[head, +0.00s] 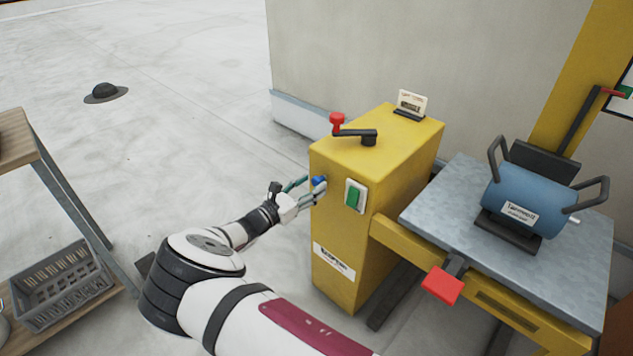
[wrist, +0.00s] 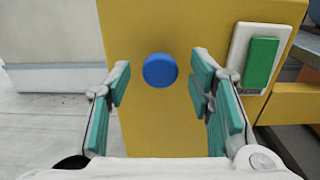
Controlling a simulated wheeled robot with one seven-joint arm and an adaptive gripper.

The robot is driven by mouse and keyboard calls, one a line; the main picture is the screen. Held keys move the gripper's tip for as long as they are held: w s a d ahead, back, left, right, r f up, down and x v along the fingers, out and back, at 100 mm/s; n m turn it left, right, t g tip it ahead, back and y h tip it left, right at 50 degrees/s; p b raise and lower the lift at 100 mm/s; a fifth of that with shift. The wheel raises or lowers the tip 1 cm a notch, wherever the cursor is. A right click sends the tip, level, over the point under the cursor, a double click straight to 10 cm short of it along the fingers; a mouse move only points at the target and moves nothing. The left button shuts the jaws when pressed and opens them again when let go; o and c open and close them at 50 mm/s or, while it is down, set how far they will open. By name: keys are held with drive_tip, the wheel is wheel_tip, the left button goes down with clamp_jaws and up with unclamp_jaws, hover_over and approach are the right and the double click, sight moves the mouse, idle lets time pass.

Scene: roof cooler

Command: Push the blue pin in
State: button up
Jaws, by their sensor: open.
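The blue pin (head: 319,182) sticks out of the front face of the yellow cabinet (head: 335,225), near its upper left edge. In the wrist view the pin's round blue head (wrist: 160,70) shows between the two fingers, against the yellow face. My gripper (head: 304,190) is at that face with its teal-padded fingers spread to both sides of the pin. In the wrist view my gripper (wrist: 162,88) is open and holds nothing. I cannot tell whether the fingertips touch the face. How deep the pin sits is not clear.
A green rocker switch (head: 354,195) is right of the pin. A crank with a red knob (head: 337,120) is on the cabinet top. A red pedal-like block (head: 442,285) juts out at the right, below a grey table (head: 450,205) with a blue cylinder (head: 530,195). A shelf with a grey crate (head: 62,285) stands left.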

drive_tip(key=v, duration=0.8)
drive_tip(key=shift+s+a, duration=0.15)
drive_tip(key=shift+s, duration=0.1)
